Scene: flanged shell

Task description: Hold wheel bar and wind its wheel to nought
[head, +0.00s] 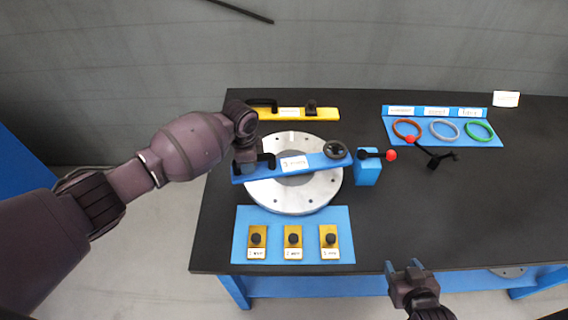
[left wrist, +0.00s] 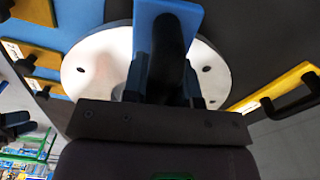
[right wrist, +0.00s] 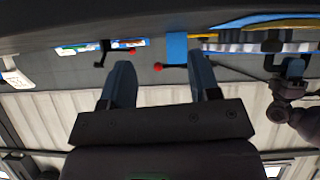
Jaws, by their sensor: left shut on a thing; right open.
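The blue wheel bar (head: 315,161) lies across the silver flanged disc (head: 310,199) on the black table. It has a black handle at its left end, a white label in the middle and a dark wheel (head: 335,149) at its right end. My left gripper (head: 246,163) is shut on the bar's black handle; the left wrist view shows the handle (left wrist: 168,50) between the fingers. My right gripper (head: 403,268) is open and empty at the table's front edge, away from the bar. The wheel's reading is too small to tell.
A yellow bar (head: 323,115) lies behind the disc. A blue block (head: 367,172) with a red-knobbed lever stands right of the wheel. A blue rack (head: 457,139) with coloured rings is at back right. A blue plate (head: 340,221) with yellow blocks lies in front. The table's right front is clear.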

